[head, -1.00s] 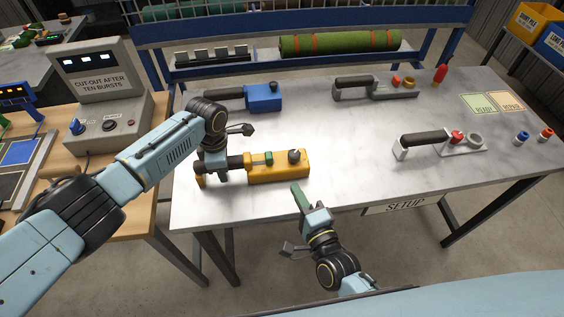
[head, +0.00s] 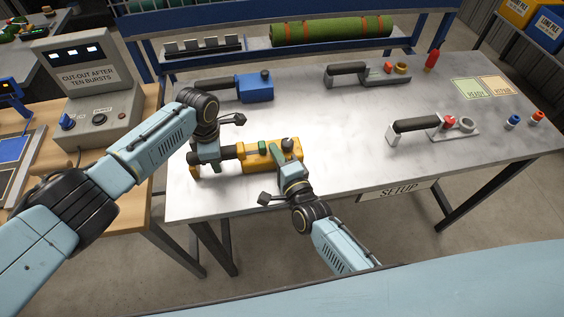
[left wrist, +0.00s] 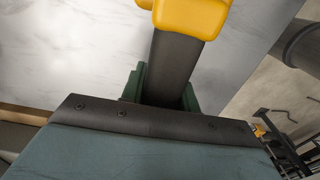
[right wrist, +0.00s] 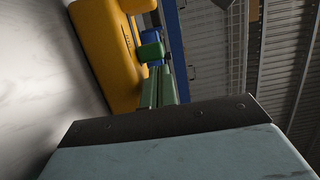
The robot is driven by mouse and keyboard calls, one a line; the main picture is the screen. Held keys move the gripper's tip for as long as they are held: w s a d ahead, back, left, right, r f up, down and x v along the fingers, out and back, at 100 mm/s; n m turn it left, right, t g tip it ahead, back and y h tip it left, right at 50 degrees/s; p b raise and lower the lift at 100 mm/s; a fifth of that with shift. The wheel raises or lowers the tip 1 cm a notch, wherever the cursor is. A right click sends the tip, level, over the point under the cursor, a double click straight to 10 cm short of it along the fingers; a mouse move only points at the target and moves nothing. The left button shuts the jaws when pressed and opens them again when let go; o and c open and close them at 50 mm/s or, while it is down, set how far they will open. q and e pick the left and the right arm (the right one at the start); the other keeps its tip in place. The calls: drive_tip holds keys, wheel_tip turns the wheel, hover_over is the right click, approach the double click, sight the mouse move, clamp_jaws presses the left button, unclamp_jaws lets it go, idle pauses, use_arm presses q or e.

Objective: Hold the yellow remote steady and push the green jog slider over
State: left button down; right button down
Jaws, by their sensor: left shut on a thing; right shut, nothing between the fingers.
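The green jog slider (head: 262,147) sits on top of the remote's yellow body, left of a dark knob (head: 288,144). In the right wrist view the slider (right wrist: 151,47) is just beyond the fingertips. My right gripper (head: 277,156) is shut and empty, its fingertips beside the slider; I cannot tell whether they touch it.
A blue remote (head: 254,88) lies behind. A control box (head: 100,95) stands on the left wooden bench. The table's middle is clear.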

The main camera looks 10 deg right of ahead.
sight(260, 151)
use_arm(q)
drive_tip(key=shift+s+f, duration=0.2)
drive_tip(key=shift+f, duration=0.05)
use_arm(e)
drive_tip(key=shift+w+a, duration=0.1)
drive_tip(key=shift+w, duration=0.1)
drive_tip(key=shift+a, duration=1.55)
use_arm(q)
drive_tip(key=shift+d, duration=0.1)
use_arm(e)
drive_tip(key=shift+a+r, duration=0.1)
drive_tip(key=shift+a, duration=0.05)
idle(0.7)
drive_tip(key=v, duration=1)
drive_tip(key=shift+d, duration=0.25)
